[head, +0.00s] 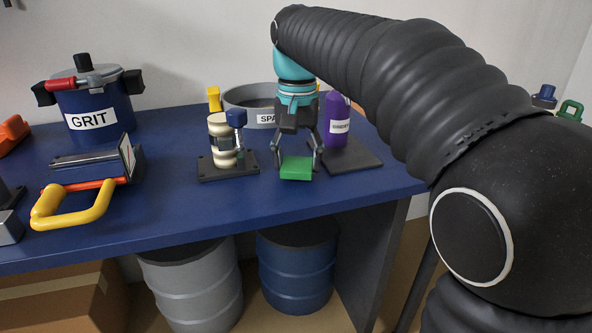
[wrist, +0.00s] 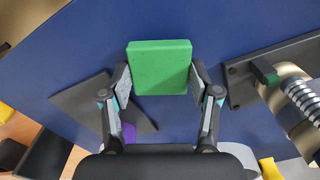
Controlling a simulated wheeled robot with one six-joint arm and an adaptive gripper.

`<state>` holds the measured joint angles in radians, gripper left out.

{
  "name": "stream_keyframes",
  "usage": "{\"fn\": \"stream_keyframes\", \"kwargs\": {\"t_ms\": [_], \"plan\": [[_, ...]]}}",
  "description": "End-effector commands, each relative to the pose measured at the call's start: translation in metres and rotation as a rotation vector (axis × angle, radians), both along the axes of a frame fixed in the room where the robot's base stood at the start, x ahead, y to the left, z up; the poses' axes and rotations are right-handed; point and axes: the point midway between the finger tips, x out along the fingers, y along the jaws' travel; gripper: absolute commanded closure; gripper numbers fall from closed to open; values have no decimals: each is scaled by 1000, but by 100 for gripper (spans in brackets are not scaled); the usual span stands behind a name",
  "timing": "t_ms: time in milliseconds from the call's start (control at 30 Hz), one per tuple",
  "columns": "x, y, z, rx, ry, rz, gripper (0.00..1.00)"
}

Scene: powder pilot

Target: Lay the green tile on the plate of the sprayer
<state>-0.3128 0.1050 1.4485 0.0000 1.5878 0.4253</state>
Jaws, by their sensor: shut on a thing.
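A green tile (head: 296,172) is pinched between the two fingers of my gripper (head: 298,162). In the wrist view the tile (wrist: 160,62) sits flat and square between the fingertips (wrist: 160,80). It is over the blue table, between two dark plates; the gap below it is hard to judge. A cream, ribbed device with a blue-grey head (head: 222,140) stands on the left dark plate (head: 215,176). A purple labelled bottle (head: 337,122) stands by the right dark plate (head: 350,160). I cannot tell for sure which of these is the sprayer.
A round grey tub labelled SPA (head: 240,108) stands behind my gripper. A blue GRIT pot (head: 92,112) and a yellow-handled tool (head: 72,206) are on the left. The table's front edge is close; barrels (head: 296,270) stand beneath. Bare table (head: 190,205) lies in front.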

Motion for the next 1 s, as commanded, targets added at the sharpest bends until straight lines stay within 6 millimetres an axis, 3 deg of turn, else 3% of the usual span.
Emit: {"fn": "stream_keyframes", "kwargs": {"t_ms": [1000], "plan": [[0, 0, 38, 0, 0, 0, 100]]}}
